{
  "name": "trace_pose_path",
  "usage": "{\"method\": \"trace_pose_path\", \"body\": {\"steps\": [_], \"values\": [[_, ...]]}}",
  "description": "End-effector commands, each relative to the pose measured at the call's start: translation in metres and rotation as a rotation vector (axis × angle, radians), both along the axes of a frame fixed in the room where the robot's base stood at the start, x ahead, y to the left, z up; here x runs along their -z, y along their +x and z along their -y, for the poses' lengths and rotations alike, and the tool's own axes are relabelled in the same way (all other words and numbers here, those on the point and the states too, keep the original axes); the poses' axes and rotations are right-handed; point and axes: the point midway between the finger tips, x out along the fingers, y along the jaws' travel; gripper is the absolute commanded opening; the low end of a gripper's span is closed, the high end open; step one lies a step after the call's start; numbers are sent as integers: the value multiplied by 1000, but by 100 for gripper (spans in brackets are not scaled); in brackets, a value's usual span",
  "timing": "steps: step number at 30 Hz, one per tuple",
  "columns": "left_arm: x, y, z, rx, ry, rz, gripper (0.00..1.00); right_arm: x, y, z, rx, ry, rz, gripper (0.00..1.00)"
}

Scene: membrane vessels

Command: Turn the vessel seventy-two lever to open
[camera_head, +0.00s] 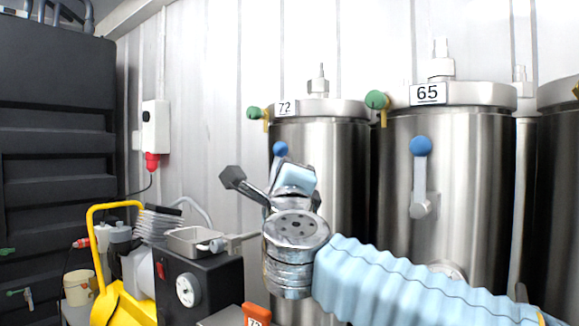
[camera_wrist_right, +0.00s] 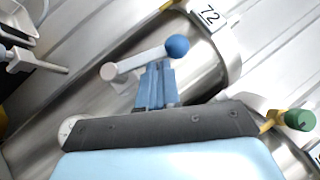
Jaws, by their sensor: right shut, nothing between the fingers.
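The steel vessel seventy-two (camera_head: 345,165) stands behind my right arm, with its "72" label (camera_head: 285,107) at the rim. Its lever has a blue ball knob (camera_head: 280,148) at the upper end; the lower part is hidden behind my right gripper (camera_head: 296,178). In the right wrist view, the whole lever shows, with its blue knob (camera_wrist_right: 177,47) towards the vessel's top and its pivot (camera_wrist_right: 108,70) at the other end. My right gripper's blue fingers (camera_wrist_right: 155,66) are together and empty, with their tips beside the lever's shaft. I cannot tell if they touch it. My left gripper is out of view.
Vessel sixty-five (camera_head: 470,170) stands to the right with its own blue-knobbed lever (camera_head: 421,147) upright. Green-handled valves (camera_head: 377,100) sit near the rims. A black machine (camera_head: 205,285) and a yellow trolley frame (camera_head: 93,240) stand at the lower left.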

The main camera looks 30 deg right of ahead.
Motion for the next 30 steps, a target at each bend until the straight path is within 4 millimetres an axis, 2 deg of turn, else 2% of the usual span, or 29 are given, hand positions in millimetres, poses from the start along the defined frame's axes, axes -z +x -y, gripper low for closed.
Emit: {"method": "trace_pose_path", "body": {"steps": [9,30], "values": [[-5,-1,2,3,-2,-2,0,-11,9,-2,4,1,3,0],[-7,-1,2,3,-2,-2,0,-15,14,-6,1,0,4,0]]}}
